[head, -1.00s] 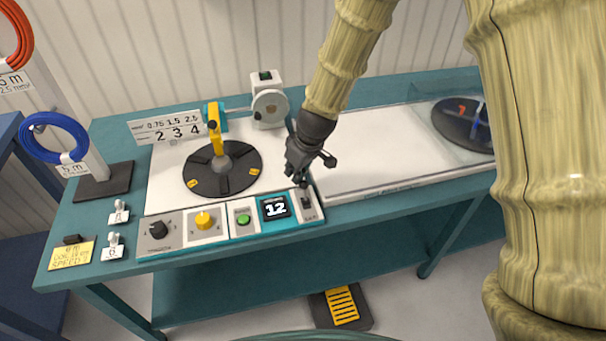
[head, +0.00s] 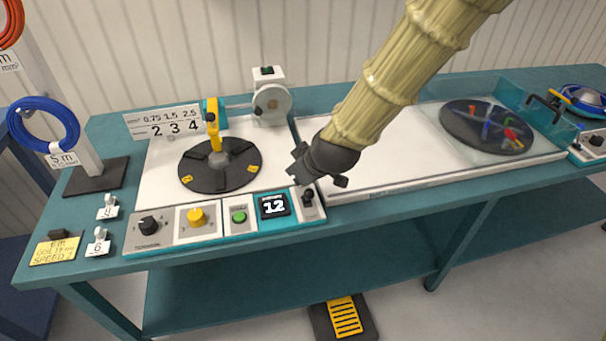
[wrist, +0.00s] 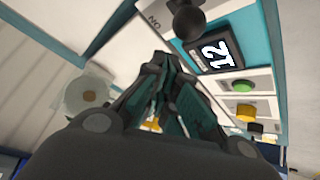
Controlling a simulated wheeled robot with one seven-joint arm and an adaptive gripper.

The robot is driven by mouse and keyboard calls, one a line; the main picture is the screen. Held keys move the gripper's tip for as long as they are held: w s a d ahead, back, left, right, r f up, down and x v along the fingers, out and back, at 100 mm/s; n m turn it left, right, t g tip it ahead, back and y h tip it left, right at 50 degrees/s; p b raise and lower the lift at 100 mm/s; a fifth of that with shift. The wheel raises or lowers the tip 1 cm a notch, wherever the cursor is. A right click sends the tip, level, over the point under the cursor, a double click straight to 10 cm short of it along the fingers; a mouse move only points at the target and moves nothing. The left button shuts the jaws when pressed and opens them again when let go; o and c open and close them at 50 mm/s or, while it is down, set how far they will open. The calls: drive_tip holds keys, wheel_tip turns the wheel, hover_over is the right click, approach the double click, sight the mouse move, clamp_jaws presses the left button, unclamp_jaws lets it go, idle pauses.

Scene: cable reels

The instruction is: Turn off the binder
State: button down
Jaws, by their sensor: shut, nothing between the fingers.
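A control panel runs along the front of the white machine bed. At its right end is a black switch lever with a ball tip (head: 308,198); it shows large at the top of the wrist view (wrist: 188,22), near lettering that seems to read ON. Left of it are a display showing 12 (head: 273,206), a green button (head: 239,217), a yellow knob (head: 197,217) and a black knob (head: 148,226). My gripper (head: 307,176) is shut and empty, just above and behind the switch lever. Contact with it cannot be told. I cannot tell which machine is the binder.
A black turntable with a yellow arm (head: 218,172) is left of my gripper. A grey wheel (head: 272,103) stands behind. A clear-covered disc (head: 475,118) is to the right, and another unit with a blue coil (head: 585,98) at the far right. A pedal (head: 344,316) is on the floor.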

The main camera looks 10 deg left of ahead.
drive_tip(key=shift+d+r+p, duration=0.15)
drive_tip(key=shift+r+p, duration=0.4)
drive_tip(key=shift+r, duration=0.25)
drive_tip(key=w+a+r+p, duration=0.2)
drive_tip(key=a+p, duration=0.1)
drive_tip(key=s+d+r+b, duration=0.2)
drive_tip(key=s+d+r, duration=0.2)
drive_tip(key=s, duration=0.3)
drive_tip(key=shift+d+r, duration=0.25)
drive_tip(key=shift+r, duration=0.6)
drive_tip(key=shift+s, duration=0.1)
